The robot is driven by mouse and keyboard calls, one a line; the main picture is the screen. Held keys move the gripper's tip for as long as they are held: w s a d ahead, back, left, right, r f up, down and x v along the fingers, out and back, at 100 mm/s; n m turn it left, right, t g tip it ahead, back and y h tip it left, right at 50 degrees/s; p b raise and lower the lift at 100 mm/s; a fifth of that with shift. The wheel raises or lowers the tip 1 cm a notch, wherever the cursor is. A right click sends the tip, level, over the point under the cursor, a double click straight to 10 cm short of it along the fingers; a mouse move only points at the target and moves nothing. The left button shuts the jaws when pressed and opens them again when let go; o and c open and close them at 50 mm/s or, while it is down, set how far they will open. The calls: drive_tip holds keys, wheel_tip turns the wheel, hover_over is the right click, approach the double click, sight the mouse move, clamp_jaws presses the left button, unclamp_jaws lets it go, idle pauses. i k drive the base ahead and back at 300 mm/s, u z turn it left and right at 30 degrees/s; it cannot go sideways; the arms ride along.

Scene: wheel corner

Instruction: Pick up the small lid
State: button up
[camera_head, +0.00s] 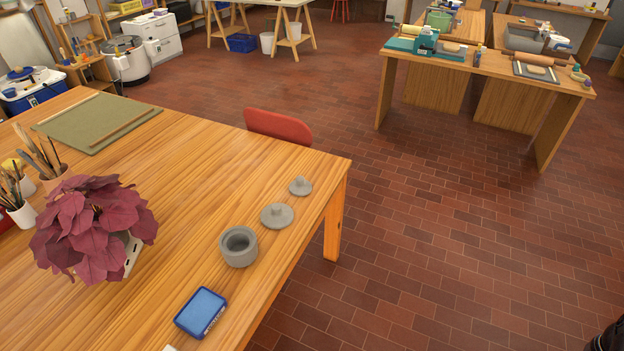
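The small lid (300,186) is a grey disc with a knob on top. It lies knob up on the wooden table (200,180), near the table's right corner. A larger grey lid (277,216) of the same form lies just nearer to me, apart from it. A grey round pot (238,246), open at the top, stands nearer still. My gripper is not in view. A dark shape at the bottom right edge is too cut off to tell.
A blue-topped box (201,312) lies near the table's front edge. A purple-leaved plant (93,228), brush pots and a green mat (98,122) take up the left. A red chair (278,127) stands behind the table. The tiled floor (440,250) to the right is clear.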

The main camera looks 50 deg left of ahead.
sight(300, 186)
drive_tip(key=u, duration=0.3)
drive_tip(key=i, duration=0.75)
drive_tip(key=u, duration=0.85)
drive_tip(key=i, duration=0.7)
drive_tip(key=u, duration=0.4)
